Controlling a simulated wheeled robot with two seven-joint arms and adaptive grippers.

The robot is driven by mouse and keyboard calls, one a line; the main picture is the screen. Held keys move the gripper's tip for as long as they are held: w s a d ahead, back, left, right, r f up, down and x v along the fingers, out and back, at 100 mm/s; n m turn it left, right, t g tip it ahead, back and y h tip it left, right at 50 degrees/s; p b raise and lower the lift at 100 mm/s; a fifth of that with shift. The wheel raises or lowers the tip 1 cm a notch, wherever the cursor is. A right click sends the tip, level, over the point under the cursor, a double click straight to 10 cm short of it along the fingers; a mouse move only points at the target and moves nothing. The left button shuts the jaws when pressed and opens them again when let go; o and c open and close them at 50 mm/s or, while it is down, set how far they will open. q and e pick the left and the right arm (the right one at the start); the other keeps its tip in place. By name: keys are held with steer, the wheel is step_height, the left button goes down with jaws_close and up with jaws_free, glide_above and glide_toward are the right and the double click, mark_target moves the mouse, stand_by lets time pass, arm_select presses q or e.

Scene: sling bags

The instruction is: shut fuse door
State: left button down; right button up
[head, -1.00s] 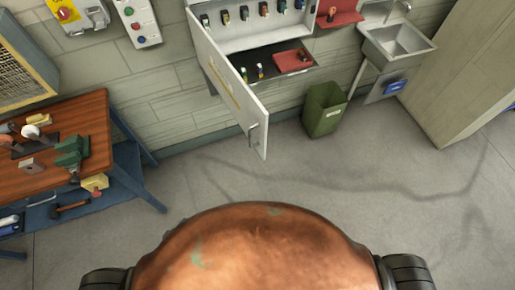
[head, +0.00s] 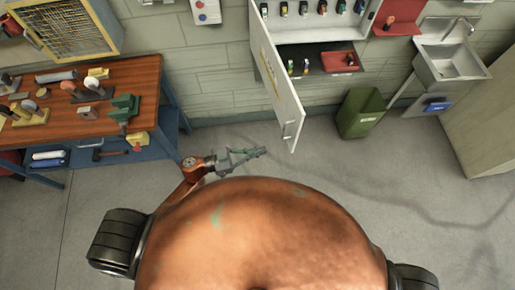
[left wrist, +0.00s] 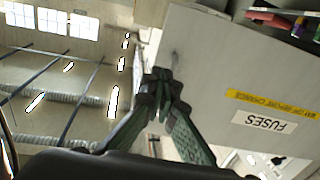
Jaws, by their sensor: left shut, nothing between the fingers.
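The fuse door (head: 278,75) is a white panel hinged on the left of the wall cabinet (head: 325,38). It stands wide open toward me, with a handle (head: 288,130) near its lower free corner. My left gripper (head: 260,152) is low in front of the door's free end; it looks apart from it in the head view. In the left wrist view the door (left wrist: 240,70) shows a FUSES label (left wrist: 264,122) and a yellow strip, upside down. The gripper (left wrist: 160,85) is shut and empty, its tips over the door's edge; contact cannot be told. My right gripper is out of view.
A wooden workbench (head: 125,75) with several tools stands at the left. A green bin (head: 362,113) and a sink (head: 452,62) are at the right. The cabinet holds several fuses and a red block (head: 340,60). The floor before the door is clear.

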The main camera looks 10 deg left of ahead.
mark_target(293, 142)
arm_select(q)
steer(key=p+x, duration=0.2)
steer(key=x, duration=0.7)
steer(key=shift+w+d, duration=0.3)
steer(key=shift+d, duration=0.25)
steer(key=shift+w+d, duration=0.1)
